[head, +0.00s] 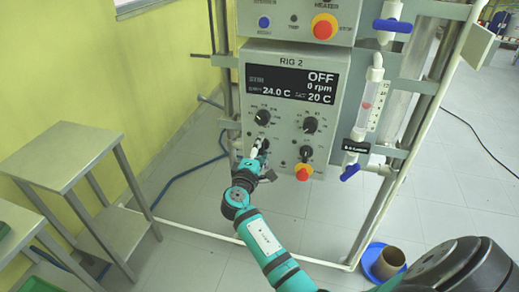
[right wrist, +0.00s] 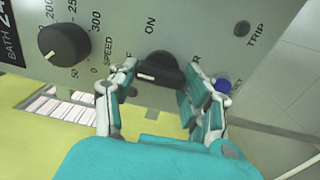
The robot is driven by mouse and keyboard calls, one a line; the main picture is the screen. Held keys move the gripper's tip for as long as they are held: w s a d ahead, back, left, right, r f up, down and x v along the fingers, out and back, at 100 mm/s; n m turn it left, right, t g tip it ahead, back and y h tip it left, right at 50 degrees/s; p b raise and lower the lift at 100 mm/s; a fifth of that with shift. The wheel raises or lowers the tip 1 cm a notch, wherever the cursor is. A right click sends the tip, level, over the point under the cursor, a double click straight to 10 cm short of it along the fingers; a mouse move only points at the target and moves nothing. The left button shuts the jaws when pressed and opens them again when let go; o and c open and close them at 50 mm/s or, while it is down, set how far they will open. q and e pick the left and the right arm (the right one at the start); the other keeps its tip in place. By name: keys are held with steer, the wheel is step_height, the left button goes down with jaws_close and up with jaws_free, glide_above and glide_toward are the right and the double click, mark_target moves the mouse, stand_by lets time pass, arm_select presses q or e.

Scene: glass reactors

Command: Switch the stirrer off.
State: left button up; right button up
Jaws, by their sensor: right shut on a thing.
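The RIG 2 control panel (head: 285,110) faces me in the head view. Its display (head: 293,83) reads OFF, 0 rpm, 24.0 C and 20 C. My right gripper (head: 257,160) is at the lower left of the panel. In the right wrist view its fingers (right wrist: 160,88) are shut on a black rotary switch knob (right wrist: 160,66), one finger on each side. The knob's white mark points left in that view, toward a partly hidden label ending in F; ON is printed above the knob. My left gripper is not in view.
A blue button (right wrist: 222,86) is near the right finger. A glass flow tube with blue valves (head: 349,172) stands right of the panel. A metal table (head: 62,150) is at left.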

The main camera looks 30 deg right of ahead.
steer(key=o, duration=1.2)
steer(key=shift+c, duration=0.2)
steer(key=v, duration=1.2)
steer(key=shift+w, duration=0.1)
steer(key=s+a+f+n+g+y, duration=0.1)
steer(key=a+f+y, duration=0.15)
steer(key=f, duration=0.65)
steer(key=a+f+n+y, duration=0.1)
steer(key=f+y, duration=0.2)
steer(key=f, duration=0.7)
steer(key=s+a+f+g+y, duration=0.2)
steer(key=s+f, duration=0.3)
steer(key=f, duration=0.3)
steer(key=s+a+f+g+y, duration=0.15)
steer(key=s+f, duration=0.25)
steer(key=f, duration=0.5)
steer(key=s+f+m+g+y, duration=0.2)
steer(key=s+f+g+y, duration=0.1)
steer(key=s+f, duration=1.05)
steer(key=s+d+f+m+g, duration=0.1)
steer(key=s+f+m, duration=0.1)
steer(key=s, duration=0.9)
steer(key=s+d+f+m+g+y, duration=0.1)
steer(key=s+f+m+g, duration=0.1)
steer(key=s, duration=0.9)
steer(key=shift+f+m+y, duration=0.3)
steer(key=shift+f+m, duration=0.55)
steer(key=shift+m, duration=0.05)
